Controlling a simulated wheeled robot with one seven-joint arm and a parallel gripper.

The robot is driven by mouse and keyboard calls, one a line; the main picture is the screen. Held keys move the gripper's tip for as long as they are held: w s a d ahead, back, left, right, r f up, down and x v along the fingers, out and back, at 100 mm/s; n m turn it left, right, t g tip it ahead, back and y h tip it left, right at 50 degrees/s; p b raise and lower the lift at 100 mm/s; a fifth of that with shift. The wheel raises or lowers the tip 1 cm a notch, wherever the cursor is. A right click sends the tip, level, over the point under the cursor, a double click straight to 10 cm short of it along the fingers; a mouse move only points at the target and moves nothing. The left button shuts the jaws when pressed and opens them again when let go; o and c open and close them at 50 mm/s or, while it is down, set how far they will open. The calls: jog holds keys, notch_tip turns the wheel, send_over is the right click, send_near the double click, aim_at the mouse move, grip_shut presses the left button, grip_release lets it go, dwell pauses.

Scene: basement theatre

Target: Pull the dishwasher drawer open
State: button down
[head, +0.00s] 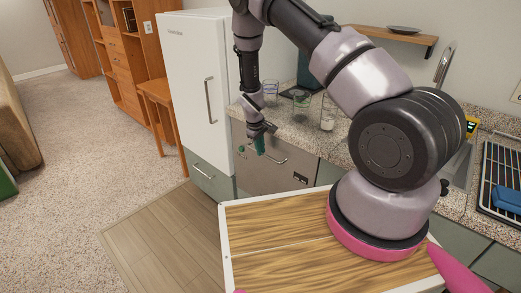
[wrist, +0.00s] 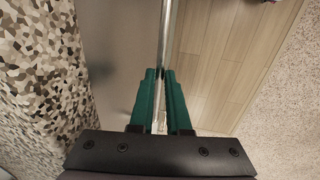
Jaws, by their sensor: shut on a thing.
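The dishwasher drawer (head: 290,172) is a grey-brown metallic front under the speckled counter in the head view. Its silver bar handle (head: 277,160) runs across the upper part, and in the wrist view the bar (wrist: 169,35) runs up from between the fingers. My gripper (head: 260,150) has green fingers and is at the left part of the handle. In the wrist view the gripper (wrist: 160,74) is shut on the bar, one finger on each side. The drawer front looks roughly flush with the cabinets; any small gap is hidden.
A white fridge (head: 195,80) stands left of the dishwasher. Glasses (head: 300,104) stand on the speckled counter (head: 300,133) above. A sink (head: 460,165) and a dish rack (head: 502,180) are at the right. The wood floor (head: 165,235) in front at the left is clear.

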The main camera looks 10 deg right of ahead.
dwell(0.3)
jog(key=s+a, duration=1.1)
jog(key=a, duration=0.4)
jog(key=s+a, duration=1.1)
jog(key=a, duration=0.4)
jog(key=c, duration=0.9)
grip_release()
jog(key=r, duration=0.3)
jog(key=a+r, duration=0.1)
jog(key=r, duration=0.3)
jog(key=s+r, duration=0.1)
jog(key=r, duration=0.2)
jog(key=shift+s+a+r, duration=0.1)
jog(key=shift+a+r, duration=0.2)
jog(key=shift+a, duration=0.1)
